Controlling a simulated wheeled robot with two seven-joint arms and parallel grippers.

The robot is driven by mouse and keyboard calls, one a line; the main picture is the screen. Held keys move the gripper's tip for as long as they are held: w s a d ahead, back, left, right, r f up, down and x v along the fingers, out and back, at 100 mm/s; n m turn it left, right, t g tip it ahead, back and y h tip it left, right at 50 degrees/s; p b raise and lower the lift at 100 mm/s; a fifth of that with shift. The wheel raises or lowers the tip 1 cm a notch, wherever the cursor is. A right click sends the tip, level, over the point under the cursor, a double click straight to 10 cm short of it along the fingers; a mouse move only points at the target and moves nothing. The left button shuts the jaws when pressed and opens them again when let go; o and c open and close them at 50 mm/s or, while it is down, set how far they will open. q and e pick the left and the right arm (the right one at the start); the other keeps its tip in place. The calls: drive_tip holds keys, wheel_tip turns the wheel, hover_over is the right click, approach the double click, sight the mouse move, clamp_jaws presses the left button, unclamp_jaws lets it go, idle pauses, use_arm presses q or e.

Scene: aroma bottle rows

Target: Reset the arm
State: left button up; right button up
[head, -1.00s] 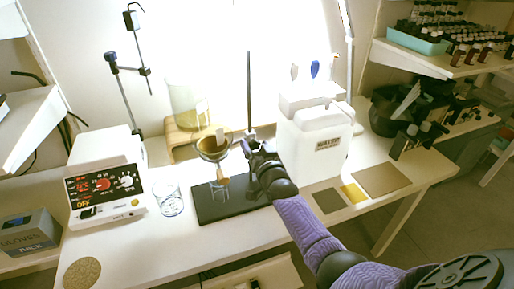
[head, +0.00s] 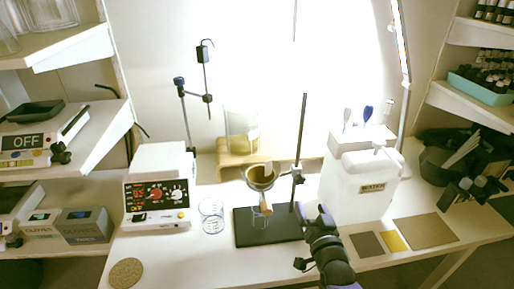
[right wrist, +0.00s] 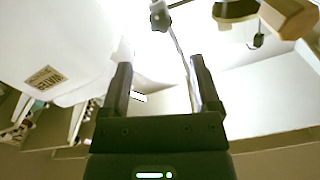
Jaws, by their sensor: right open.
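My right arm comes in from the bottom of the head view. Its gripper (head: 316,214) is beside the right end of the black stand base (head: 268,238), in front of the white canister (head: 360,187). In the right wrist view the two fingers (right wrist: 160,68) are apart with nothing between them. The funnel (head: 261,178) hangs in the stand's ring, above a small glass on the base. My left gripper is not in view.
A white control unit (head: 157,192) and an empty beaker (head: 212,217) stand left of the stand. Flat grey, yellow and tan pads (head: 425,232) lie at the right. A round cork mat (head: 126,272) lies front left. The front middle of the table is clear.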

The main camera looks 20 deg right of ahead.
drive_tip(key=s+a+f+n+g+y, duration=0.2)
drive_tip(key=s+a+f+g, duration=0.2)
drive_tip(key=s+f, duration=0.5)
drive_tip(key=s+a+f+n+g+y, duration=0.1)
drive_tip(key=s+a+f+n+g, duration=0.35)
drive_tip(key=f, duration=0.85)
drive_tip(key=s+a+f+n+g, duration=0.1)
drive_tip(key=s+f+g, duration=0.2)
drive_tip(key=s, duration=0.6)
drive_tip(key=s+a+f+g, duration=0.1)
drive_tip(key=s+f+g, duration=0.1)
drive_tip(key=s, duration=0.7)
drive_tip(key=s+a+f+n+g, duration=0.1)
drive_tip(key=s+f+g, duration=0.2)
drive_tip(key=s, duration=0.6)
drive_tip(key=shift+f+n+g+y, duration=0.35)
drive_tip(key=shift+f+y, duration=0.05)
drive_tip(key=shift+f, duration=0.2)
